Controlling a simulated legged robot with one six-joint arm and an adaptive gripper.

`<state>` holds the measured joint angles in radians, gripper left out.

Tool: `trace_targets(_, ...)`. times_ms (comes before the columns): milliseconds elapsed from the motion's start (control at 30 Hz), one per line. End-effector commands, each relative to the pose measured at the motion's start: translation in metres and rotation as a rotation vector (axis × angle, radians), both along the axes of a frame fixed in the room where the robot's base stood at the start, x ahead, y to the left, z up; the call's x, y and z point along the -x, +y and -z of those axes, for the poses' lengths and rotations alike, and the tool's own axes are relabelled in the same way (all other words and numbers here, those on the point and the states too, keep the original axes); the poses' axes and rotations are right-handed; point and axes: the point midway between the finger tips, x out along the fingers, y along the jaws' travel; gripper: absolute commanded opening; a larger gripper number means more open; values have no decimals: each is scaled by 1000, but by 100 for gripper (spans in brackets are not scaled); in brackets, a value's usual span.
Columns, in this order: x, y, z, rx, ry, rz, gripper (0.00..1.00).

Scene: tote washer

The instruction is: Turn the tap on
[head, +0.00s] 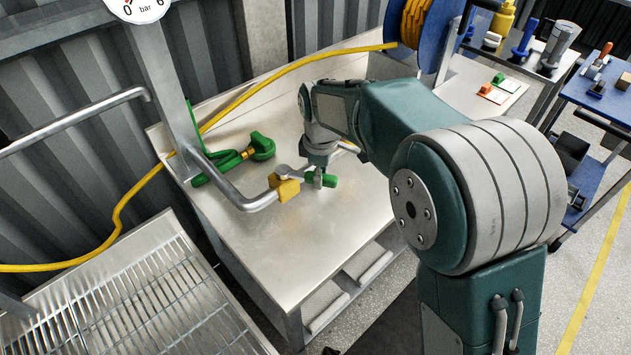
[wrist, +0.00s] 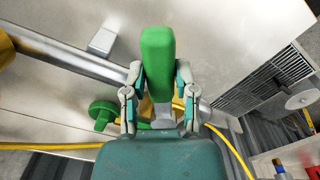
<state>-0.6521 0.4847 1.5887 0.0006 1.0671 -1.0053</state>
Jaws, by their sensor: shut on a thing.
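The tap has a yellow valve body (head: 285,187) on a bent grey metal pipe (head: 225,185) above the steel bench. Its green lever handle (head: 327,180) shows at my fingertips in the head view. My gripper (head: 319,174) points down over the lever and is shut on it. In the wrist view the lever (wrist: 158,50) stands upright between my two fingers (wrist: 157,85), one on each side. The pipe (wrist: 75,52) passes behind it there. My fingers hide the lower part of the lever, and I cannot tell whether water runs.
A green-and-yellow fitting (head: 262,146) lies beside the post, left of the lever. A yellow hose (head: 240,98) crosses the bench (head: 250,245) to a blue reel (head: 440,35). A slatted metal rack (head: 130,305) stands front left. The bench's front is clear.

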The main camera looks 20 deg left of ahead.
Motion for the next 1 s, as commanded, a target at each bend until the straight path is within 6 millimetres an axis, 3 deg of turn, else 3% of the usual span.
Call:
trace_targets(500, -41, 13, 3, 2, 4, -488, 0)
trace_targets(1000, -63, 34, 3, 3, 4, -846, 0)
